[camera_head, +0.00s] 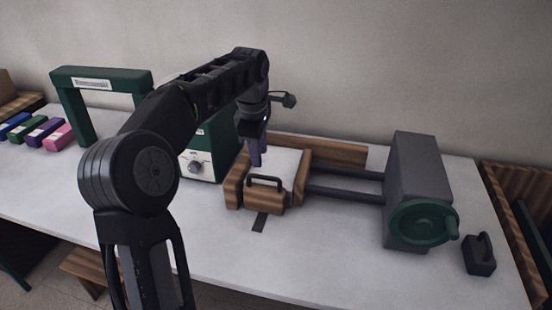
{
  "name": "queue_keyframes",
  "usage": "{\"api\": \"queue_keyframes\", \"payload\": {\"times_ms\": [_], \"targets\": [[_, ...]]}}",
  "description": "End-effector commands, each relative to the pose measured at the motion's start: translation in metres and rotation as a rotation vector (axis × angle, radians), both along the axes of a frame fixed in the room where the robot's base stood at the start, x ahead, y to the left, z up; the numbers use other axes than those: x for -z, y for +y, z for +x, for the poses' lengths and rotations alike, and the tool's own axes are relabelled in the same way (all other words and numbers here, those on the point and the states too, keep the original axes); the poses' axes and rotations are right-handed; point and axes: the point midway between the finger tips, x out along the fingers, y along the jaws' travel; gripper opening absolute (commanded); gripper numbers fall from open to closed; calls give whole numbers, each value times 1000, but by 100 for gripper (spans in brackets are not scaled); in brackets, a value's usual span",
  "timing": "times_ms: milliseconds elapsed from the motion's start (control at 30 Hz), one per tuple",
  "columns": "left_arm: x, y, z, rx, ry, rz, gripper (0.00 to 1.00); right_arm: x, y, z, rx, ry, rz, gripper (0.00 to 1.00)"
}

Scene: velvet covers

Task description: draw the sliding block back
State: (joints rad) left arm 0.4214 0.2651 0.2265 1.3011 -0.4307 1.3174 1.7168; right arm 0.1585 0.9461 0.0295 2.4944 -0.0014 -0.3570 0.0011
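The sliding block (265,199) is wooden with a dark handle on its front. It sits at the left end of two dark rails (345,191), around a pale flat surface (283,164). My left gripper (257,155) points down just above and behind the block's handle. A narrow purple piece shows at its fingertips; I cannot tell whether it is held or part of the fingers, nor whether the fingers are open. My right gripper is not in view.
A grey housing (415,165) with a green handwheel (422,222) stands at the right end of the rails. A small dark weight (479,256) is near the right edge. A green-and-white machine (200,165), a green arch (101,76) and several coloured blocks (40,132) stand left.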

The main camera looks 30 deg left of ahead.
Motion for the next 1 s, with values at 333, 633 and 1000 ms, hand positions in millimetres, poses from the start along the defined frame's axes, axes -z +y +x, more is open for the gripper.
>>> {"api": "queue_keyframes", "payload": {"times_ms": [333, 633, 1000], "targets": [[0, 0, 0, 0, 0, 0, 34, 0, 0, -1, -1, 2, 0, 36], [23, 2, 3, 0, 5, -2, 34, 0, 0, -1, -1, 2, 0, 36], [72, 5, 13, 0, 2, -1, 34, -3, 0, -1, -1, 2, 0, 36]]}}
